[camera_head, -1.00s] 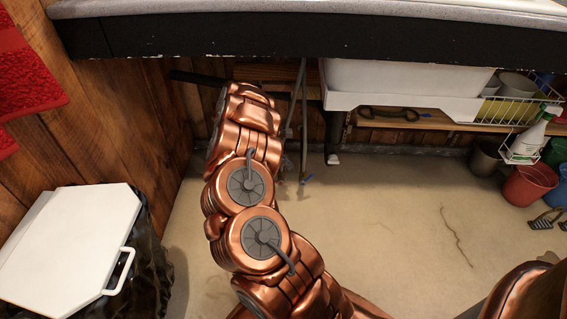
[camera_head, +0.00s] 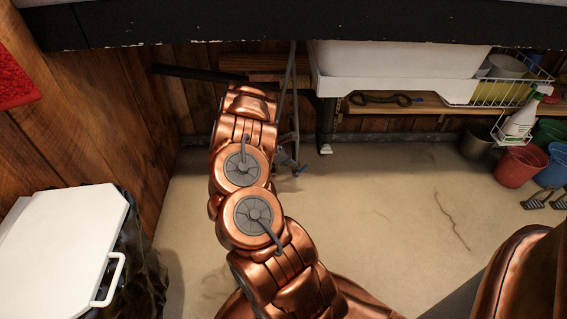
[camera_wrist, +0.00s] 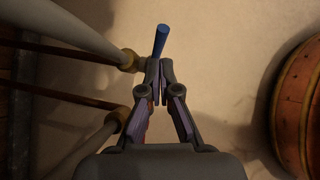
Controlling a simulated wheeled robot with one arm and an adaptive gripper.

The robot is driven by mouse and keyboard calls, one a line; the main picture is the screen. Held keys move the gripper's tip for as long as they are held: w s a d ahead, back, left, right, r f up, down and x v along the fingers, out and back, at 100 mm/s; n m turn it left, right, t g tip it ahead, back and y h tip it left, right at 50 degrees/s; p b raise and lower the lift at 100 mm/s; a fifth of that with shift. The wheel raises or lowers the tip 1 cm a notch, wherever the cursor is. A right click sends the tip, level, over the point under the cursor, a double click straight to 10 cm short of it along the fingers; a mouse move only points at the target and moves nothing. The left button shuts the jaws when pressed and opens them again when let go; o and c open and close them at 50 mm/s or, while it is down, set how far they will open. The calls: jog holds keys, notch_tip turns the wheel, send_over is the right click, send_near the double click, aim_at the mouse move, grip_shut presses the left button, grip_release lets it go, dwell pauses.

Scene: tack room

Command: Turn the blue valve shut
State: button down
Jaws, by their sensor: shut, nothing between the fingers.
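The blue valve's lever (camera_wrist: 160,41) shows at the top middle of the wrist view as a short blue bar, slightly tilted. My gripper (camera_wrist: 160,68) is shut and empty. Its fingertips lie just below the near end of the lever in the picture; I cannot tell whether they touch it. In the head view a small blue piece (camera_head: 301,170) shows low by the pipes under the counter, right of my copper arm. My gripper is mostly hidden behind the arm there.
Pale pipes (camera_wrist: 88,35) with brass fittings (camera_wrist: 117,120) run close left of my gripper. The counter edge (camera_head: 300,27) hangs above my arm. A white-lidded bin (camera_head: 65,245) stands at left. Buckets (camera_head: 520,167) stand at right. The floor between is clear.

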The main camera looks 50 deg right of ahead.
aim_at(301, 169)
jog(key=shift+s+d+f+b, duration=0.3)
jog(key=shift+s+d+f, duration=0.3)
jog(key=shift+s+d, duration=0.15)
jog(key=shift+w, duration=0.2)
jog(key=shift+w, duration=0.1)
